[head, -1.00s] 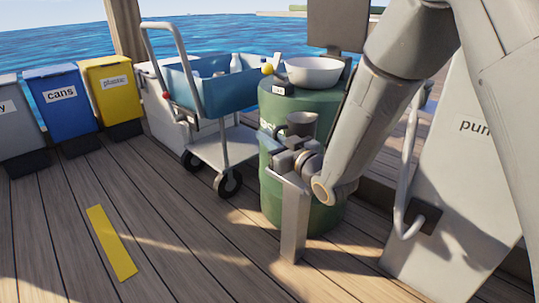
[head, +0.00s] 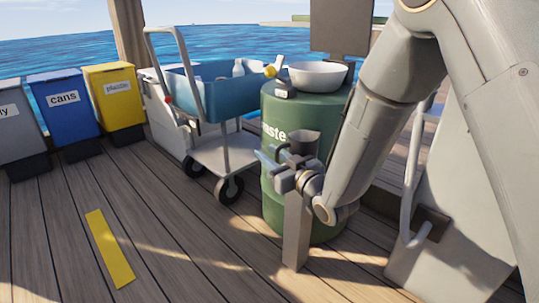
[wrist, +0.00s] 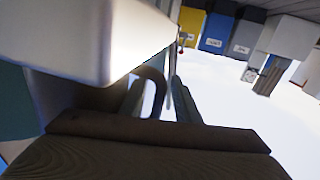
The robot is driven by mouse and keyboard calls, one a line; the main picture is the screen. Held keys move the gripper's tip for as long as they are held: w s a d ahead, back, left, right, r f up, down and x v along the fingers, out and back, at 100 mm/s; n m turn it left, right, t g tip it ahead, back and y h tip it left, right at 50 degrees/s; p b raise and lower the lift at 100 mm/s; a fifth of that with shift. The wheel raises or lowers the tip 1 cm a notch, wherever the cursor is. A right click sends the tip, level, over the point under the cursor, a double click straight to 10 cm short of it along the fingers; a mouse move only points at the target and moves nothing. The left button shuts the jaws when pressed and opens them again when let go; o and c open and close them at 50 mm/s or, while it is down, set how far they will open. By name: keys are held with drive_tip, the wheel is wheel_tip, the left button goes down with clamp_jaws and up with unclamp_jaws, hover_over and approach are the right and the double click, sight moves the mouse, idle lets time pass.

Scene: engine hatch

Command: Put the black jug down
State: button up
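The black jug (head: 304,142) is a small dark cup-like vessel, upright, in front of the green barrel in the head view. My gripper (head: 268,157) is at its near left side and hides its lower part, so I cannot tell whether its base touches anything. In the wrist view, the jug's curved handle (wrist: 155,78) shows between the two fingers of my gripper (wrist: 157,103). The fingers stand apart, with light gaps around the handle.
A narrow post (head: 297,235) rises from the deck just below my gripper. The green waste barrel (head: 285,205) carries a white bowl (head: 318,76). A cart (head: 232,155) with a blue tub stands left of it. Bins line the far left; the front-left deck is clear.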

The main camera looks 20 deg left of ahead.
drive_tip(key=shift+r, duration=0.2)
drive_tip(key=s+d+r+m+g+h+p, duration=0.25)
drive_tip(key=s+d+g+h+p, duration=0.2)
drive_tip(key=s+d+h, duration=0.8)
drive_tip(key=s+d+r+g, duration=0.1)
drive_tip(key=s+d, duration=0.3)
drive_tip(key=s, duration=0.3)
drive_tip(key=s+d+r+m+g, duration=0.1)
drive_tip(key=s+d, duration=0.3)
drive_tip(key=s, duration=0.4)
drive_tip(key=s+d+r+g+h, duration=0.1)
drive_tip(key=s+d+r+g, duration=0.1)
drive_tip(key=s, duration=0.6)
drive_tip(key=shift+d+r+g+p, duration=0.15)
drive_tip(key=shift+d+g+p, duration=0.25)
drive_tip(key=shift+d+g, duration=0.55)
drive_tip(key=shift+s+d+r+m, duration=0.1)
drive_tip(key=shift+d+m, duration=0.1)
drive_tip(key=shift+m, duration=0.05)
drive_tip(key=shift+d+r+m+p, duration=0.15)
drive_tip(key=shift+r+m+p, duration=0.35)
drive_tip(key=shift+r+p, duration=1.05)
